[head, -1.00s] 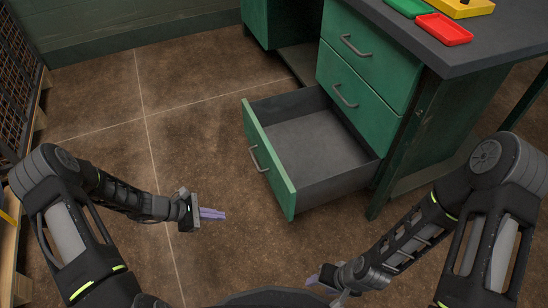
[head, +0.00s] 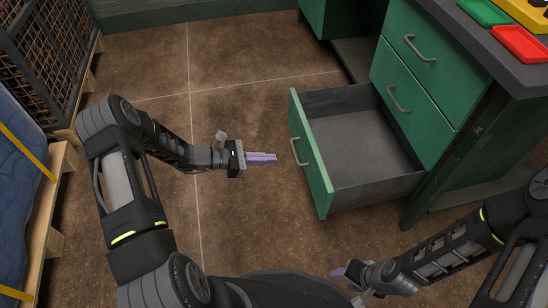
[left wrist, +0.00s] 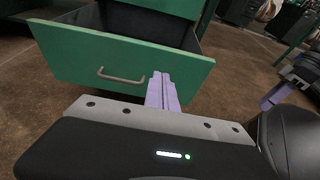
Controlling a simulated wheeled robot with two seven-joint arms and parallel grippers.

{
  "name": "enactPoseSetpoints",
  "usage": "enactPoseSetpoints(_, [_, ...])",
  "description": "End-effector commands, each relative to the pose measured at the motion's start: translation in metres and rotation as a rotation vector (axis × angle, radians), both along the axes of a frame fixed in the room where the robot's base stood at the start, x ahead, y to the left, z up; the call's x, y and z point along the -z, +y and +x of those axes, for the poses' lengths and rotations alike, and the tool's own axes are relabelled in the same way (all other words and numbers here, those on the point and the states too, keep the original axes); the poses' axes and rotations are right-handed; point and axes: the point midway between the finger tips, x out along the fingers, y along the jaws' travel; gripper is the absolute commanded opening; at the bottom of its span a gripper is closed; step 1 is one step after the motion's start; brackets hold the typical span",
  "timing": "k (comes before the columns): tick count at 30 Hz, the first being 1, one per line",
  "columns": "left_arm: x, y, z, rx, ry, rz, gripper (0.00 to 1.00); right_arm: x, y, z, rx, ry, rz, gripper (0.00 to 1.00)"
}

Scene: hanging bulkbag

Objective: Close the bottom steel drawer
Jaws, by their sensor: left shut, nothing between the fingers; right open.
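The bottom steel drawer (head: 313,150) of the green desk is pulled well out, with a green front, a grey handle (head: 298,152) and an empty dark inside. In the left wrist view, its front (left wrist: 125,65) faces me, the handle a little left of my fingers. My left gripper (head: 275,159) is shut and empty, its purple fingers pointing at the drawer front with a small gap in the head view. My right gripper (head: 337,272) is low, in front of the drawer's near corner; its fingers show partly and are open. It also shows in the left wrist view (left wrist: 272,98).
Two upper drawers (head: 418,75) are shut. Red (head: 521,44) and green trays lie on the desk top. A mesh cage (head: 45,60) and a pallet with a blue padded bag (head: 20,190) stand at left. The floor left of the drawer is clear.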

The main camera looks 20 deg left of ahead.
Motion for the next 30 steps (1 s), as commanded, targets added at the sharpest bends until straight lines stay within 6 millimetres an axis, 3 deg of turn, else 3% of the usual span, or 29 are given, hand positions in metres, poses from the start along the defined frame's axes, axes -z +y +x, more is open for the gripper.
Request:
enactPoseSetpoints(12, [0.027, -0.064, 0.039, 0.003, -0.001, -0.001, 0.00, 0.028, 0.000, 0.004, 0.006, -0.011, -0.003, 0.47])
enactPoseSetpoints(18, [0.028, -0.090, 0.056, 0.002, -0.001, 0.001, 0.00, 0.038, 0.001, 0.006, 0.008, -0.017, -0.004, 0.47])
enactPoseSetpoints(30, [0.025, -0.102, 0.064, 0.000, 0.001, 0.000, 0.00, 0.041, 0.001, 0.007, 0.009, -0.019, -0.005, 0.47])
